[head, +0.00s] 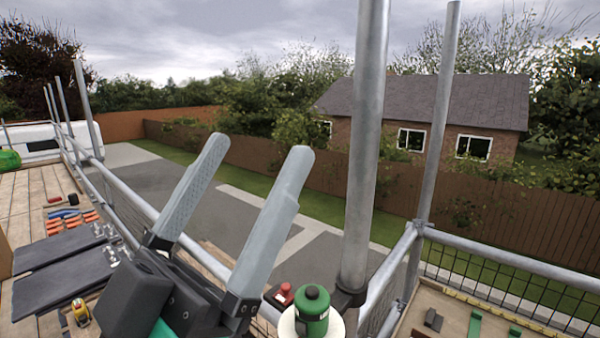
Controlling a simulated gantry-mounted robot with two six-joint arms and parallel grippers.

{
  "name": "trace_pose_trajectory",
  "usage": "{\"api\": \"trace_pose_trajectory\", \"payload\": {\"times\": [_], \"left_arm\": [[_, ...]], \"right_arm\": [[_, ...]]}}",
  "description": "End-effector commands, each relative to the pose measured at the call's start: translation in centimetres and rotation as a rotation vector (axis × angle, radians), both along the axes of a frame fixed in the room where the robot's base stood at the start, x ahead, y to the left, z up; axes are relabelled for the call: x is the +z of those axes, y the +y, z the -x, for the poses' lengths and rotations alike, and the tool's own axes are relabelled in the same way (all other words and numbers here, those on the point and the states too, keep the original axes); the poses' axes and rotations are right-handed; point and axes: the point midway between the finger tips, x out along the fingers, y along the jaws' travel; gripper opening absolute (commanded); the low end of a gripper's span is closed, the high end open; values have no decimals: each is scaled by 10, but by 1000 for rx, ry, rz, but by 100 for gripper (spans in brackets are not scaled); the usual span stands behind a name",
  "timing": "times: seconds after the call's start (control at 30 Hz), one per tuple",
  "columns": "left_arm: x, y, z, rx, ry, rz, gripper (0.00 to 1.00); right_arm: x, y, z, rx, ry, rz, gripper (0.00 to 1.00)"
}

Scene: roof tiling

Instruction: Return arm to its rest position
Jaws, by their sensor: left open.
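My left gripper (245,172) fills the lower middle of the head view. Its two long grey fingers point up and to the right, spread apart, with nothing between them. It is raised in front of the scaffold rail, close to the camera. My right gripper is not in view.
A scaffold pole (364,150) stands just right of my left gripper, with a guard rail (135,200) behind it. A green canister (312,312) is at the bottom centre. Dark slates (65,285) and tools lie on boards at left. A right platform (460,312) holds small items.

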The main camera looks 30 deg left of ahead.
Motion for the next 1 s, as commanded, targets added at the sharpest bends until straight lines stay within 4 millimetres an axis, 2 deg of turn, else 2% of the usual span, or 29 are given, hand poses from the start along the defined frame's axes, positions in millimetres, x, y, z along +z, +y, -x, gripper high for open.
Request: {"api": "trace_pose_trajectory", "payload": {"times": [0.17,0.5,0.63,0.7,0.77,1.0], "left_arm": [[58,0,0,2,0,-1,99],[224,1,0,4,0,-1,99],[281,1,0,4,0,-1,99],[300,1,0,4,-1,-1,99],[308,1,0,4,0,-1,99],[305,1,-1,4,1,-1,99]], "right_arm": [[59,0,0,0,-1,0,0],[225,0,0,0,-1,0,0],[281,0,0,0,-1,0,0],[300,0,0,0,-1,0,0],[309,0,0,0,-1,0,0],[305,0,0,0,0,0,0]]}}
